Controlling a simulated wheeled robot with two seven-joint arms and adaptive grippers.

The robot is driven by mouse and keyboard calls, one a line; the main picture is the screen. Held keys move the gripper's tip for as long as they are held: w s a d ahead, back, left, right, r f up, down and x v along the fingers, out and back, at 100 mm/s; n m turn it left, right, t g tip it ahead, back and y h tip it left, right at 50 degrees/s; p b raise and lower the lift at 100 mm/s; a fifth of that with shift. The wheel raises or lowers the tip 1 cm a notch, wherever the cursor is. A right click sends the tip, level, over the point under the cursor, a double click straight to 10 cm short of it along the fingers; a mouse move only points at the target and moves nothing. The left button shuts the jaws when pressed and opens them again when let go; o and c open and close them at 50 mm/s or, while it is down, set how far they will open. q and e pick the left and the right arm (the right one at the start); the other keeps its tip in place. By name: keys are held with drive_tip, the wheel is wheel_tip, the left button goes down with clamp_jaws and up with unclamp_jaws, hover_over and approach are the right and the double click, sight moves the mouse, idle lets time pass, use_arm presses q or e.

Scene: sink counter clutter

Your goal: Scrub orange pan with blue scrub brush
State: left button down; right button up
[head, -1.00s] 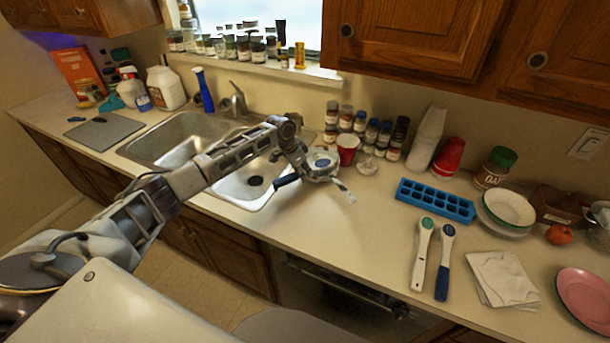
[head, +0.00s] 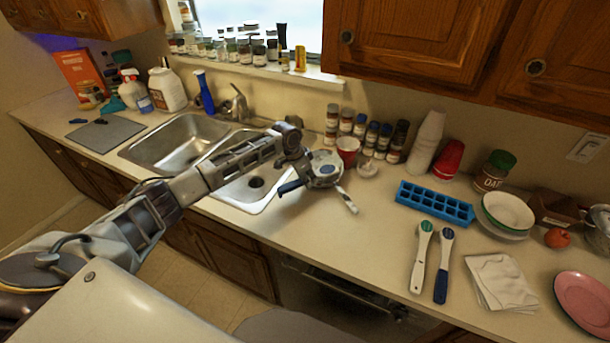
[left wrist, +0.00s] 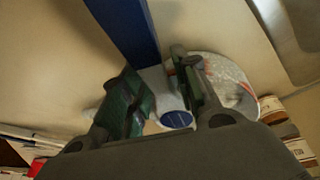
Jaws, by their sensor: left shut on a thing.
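My left gripper (head: 325,175) is above the counter just right of the sink. It also shows in the left wrist view (left wrist: 165,85), shut on a blue-handled thing (left wrist: 128,30) that looks like the blue scrub brush. Its white part carries a blue oval; the gripper hides much of it. A brush-like tool with a blue handle (head: 443,270) and a similar white one with a green oval (head: 421,258) lie on the counter to the right. I see no clear orange pan; a salmon-pink plate (head: 585,302) lies at the far right. My right gripper is not in view.
The double sink (head: 180,143) is at the left. A blue ice tray (head: 434,203), stacked bowls (head: 508,209), a tomato (head: 558,237) and a folded cloth (head: 500,282) lie to the right. Cups and spice jars line the wall. The front-middle counter (head: 340,235) is clear.

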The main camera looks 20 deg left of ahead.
use_arm(q)
drive_tip(key=shift+s+d, duration=0.25)
drive_tip(key=shift+d, duration=0.2)
drive_tip(key=shift+s+d, duration=0.2)
drive_tip(key=shift+d, duration=0.25)
drive_tip(key=shift+w+a, duration=0.1)
drive_tip(key=shift+w+a+r, duration=0.1)
drive_tip(key=shift+w+a, duration=0.25)
drive_tip(key=shift+a, duration=0.3)
drive_tip(key=shift+w+a, duration=0.4)
drive_tip(key=shift+a, duration=0.25)
drive_tip(key=shift+w+a+r, duration=0.1)
drive_tip(key=shift+w+a, duration=0.25)
drive_tip(key=shift+a, duration=0.3)
drive_tip(key=shift+d, duration=0.1)
drive_tip(key=shift+s+d, duration=1.55)
drive_tip(key=shift+d, duration=0.05)
drive_tip(key=shift+w+a+r, duration=0.1)
drive_tip(key=shift+w+a+b, duration=0.5)
drive_tip(key=shift+w+a, duration=0.95)
drive_tip(key=shift+w, duration=0.15)
